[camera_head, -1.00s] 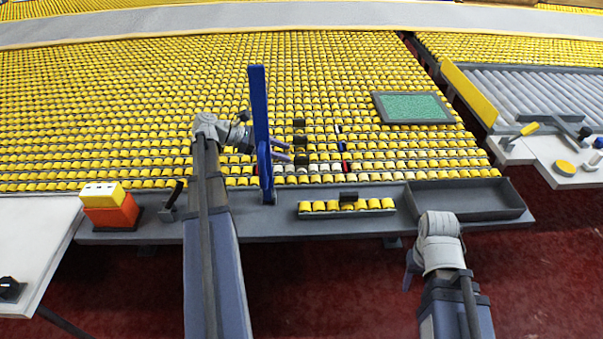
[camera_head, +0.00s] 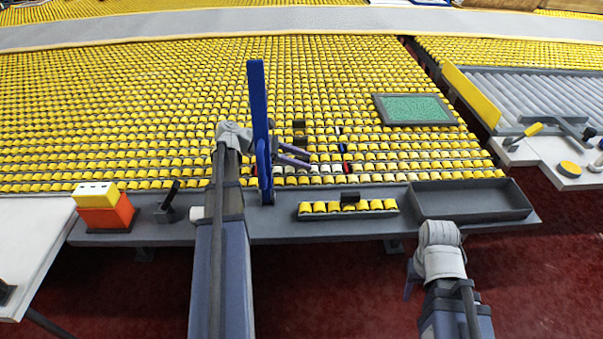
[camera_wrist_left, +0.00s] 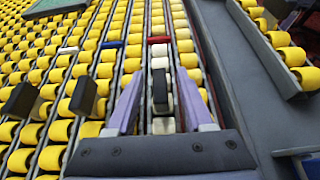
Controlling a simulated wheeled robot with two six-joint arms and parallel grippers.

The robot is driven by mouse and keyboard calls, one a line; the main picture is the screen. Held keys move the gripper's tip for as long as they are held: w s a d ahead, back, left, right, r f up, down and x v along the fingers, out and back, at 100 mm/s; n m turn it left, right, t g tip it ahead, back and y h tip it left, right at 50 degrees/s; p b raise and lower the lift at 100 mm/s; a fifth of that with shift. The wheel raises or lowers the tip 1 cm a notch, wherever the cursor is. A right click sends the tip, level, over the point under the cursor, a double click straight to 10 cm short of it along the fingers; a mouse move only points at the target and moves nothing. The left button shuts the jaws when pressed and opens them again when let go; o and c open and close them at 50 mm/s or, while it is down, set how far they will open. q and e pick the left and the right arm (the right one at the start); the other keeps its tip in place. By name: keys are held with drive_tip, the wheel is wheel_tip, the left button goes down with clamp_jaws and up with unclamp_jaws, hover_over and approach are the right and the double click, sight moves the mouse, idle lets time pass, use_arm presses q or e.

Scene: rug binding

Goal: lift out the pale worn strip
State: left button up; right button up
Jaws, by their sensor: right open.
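The pale worn strip (camera_head: 325,169) is a row of white pieces set among the yellow rollers near the front edge of the bed. In the left wrist view the strip (camera_wrist_left: 161,62) carries a black block (camera_wrist_left: 160,88) and has a red piece at its far end. My left gripper (camera_wrist_left: 158,95) is open, with one finger on either side of the strip and black block; contact is unclear. In the head view my left gripper (camera_head: 308,157) is partly behind a blue upright. My right gripper (camera_head: 407,282) is in front of the bench, away from the strip; its fingers are mostly hidden.
The blue upright (camera_head: 258,120) stands close beside my left gripper. A holder of yellow rollers (camera_head: 330,207) and an empty grey tray (camera_head: 470,213) lie on the front bench. A green panel (camera_head: 413,108) lies behind. An orange-and-yellow block (camera_head: 105,210) stands at left.

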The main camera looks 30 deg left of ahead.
use_arm(q)
clamp_jaws()
idle(1.2)
